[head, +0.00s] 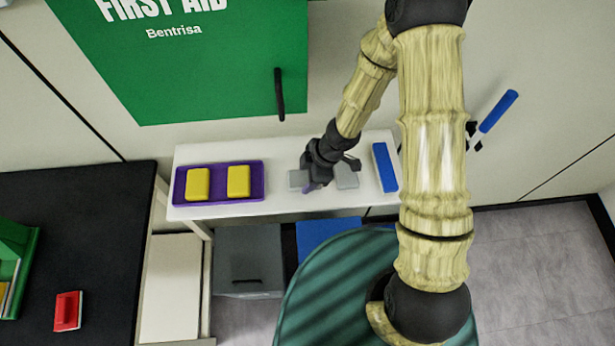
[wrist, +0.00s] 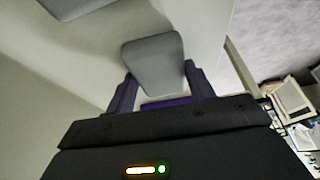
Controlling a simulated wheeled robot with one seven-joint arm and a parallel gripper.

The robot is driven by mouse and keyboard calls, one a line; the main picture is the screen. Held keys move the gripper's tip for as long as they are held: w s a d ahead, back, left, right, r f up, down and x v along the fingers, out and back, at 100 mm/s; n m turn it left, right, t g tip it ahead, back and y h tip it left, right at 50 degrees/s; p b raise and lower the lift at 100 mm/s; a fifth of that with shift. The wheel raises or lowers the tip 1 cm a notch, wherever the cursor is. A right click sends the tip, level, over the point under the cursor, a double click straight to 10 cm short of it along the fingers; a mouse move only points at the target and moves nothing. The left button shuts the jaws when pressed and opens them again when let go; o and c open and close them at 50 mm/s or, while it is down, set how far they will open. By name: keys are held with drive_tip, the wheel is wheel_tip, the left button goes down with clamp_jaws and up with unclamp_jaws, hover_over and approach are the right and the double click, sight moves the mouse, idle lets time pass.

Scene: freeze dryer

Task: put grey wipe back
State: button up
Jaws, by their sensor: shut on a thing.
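My gripper (wrist: 160,92) is shut on a grey wipe (wrist: 153,62), a rounded flat block between its purple fingers in the wrist view. In the head view my gripper (head: 318,170) is low over the white shelf (head: 225,207), right of the purple tray. Two grey pieces show beside it there, one at its left (head: 296,180) and one at its right (head: 346,177). I cannot tell which of them is the held one. The gripper hides part of this area. Whether the held wipe touches the shelf is unclear.
A purple tray (head: 222,199) with two yellow wipes (head: 238,182) is at the shelf's left. A blue block (head: 384,167) is at its right. A green first aid cabinet (head: 200,70) hangs above. A red object (head: 67,311) lies on the black counter (head: 100,240).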

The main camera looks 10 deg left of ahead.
drive_tip(key=shift+r, duration=0.1)
drive_tip(key=o, duration=0.9)
drive_tip(key=p+v, duration=1)
drive_tip(key=v, duration=0.2)
drive_tip(key=shift+d+p, duration=0.1)
drive_tip(key=shift+p, duration=0.25)
drive_tip(key=shift+w, duration=0.1)
